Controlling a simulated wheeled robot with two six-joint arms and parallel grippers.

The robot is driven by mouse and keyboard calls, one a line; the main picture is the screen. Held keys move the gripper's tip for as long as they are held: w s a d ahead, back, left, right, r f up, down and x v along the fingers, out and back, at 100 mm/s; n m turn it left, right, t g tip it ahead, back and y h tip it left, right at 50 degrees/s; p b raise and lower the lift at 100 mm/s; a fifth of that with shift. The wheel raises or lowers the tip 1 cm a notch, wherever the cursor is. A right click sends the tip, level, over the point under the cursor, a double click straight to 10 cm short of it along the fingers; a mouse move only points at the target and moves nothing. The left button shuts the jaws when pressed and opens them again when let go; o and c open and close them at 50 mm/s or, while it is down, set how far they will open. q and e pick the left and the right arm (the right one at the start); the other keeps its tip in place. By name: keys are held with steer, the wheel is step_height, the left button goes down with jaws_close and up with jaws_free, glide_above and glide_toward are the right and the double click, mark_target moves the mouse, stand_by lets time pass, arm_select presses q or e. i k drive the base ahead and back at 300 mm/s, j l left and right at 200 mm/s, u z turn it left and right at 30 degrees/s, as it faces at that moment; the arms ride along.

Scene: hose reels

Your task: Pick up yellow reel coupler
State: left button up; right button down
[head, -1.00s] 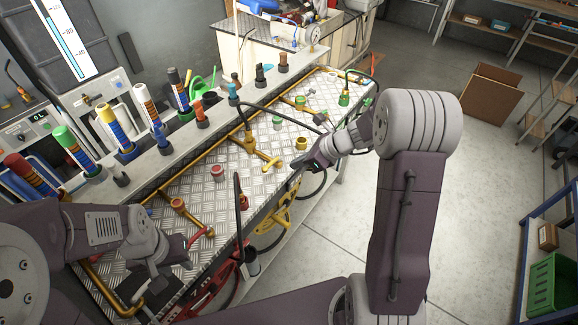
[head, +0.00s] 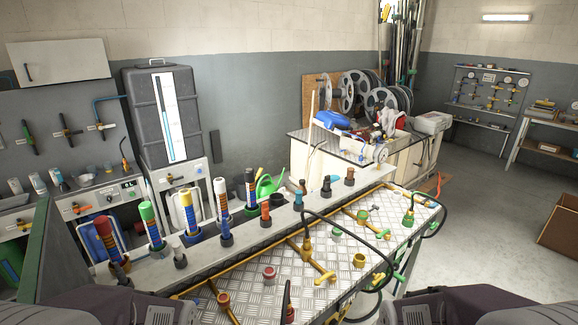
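On the metal tread-plate bench, a yellow-brown upright fitting (head: 307,243) with a black hose (head: 345,225) rising from it stands on the yellow pipe line. The hose arches to the right across the bench. A yellow round cap or cup (head: 360,260) sits nearer the front edge, and a yellow valve handle (head: 325,278) lies to its left. I cannot tell for sure which of these is the yellow reel coupler; no yellow reel shows clearly. Neither of my grippers is in view; only my arm links show in the bottom corners.
A row of coloured upright tubes, including a yellow-topped one (head: 190,213), stands on a ledge behind the bench plate (head: 230,290). A red cap (head: 269,272), a green coupler (head: 408,217) and other fittings share the plate. The floor (head: 480,220) on the right is largely open.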

mark_target(306, 240)
steer(key=i+l+u, duration=0.2)
steer(key=u, duration=0.3)
steer(key=i+l+u, duration=0.2)
steer(key=u, duration=0.3)
steer(key=l+u, duration=0.5)
steer(key=i+j, duration=0.05)
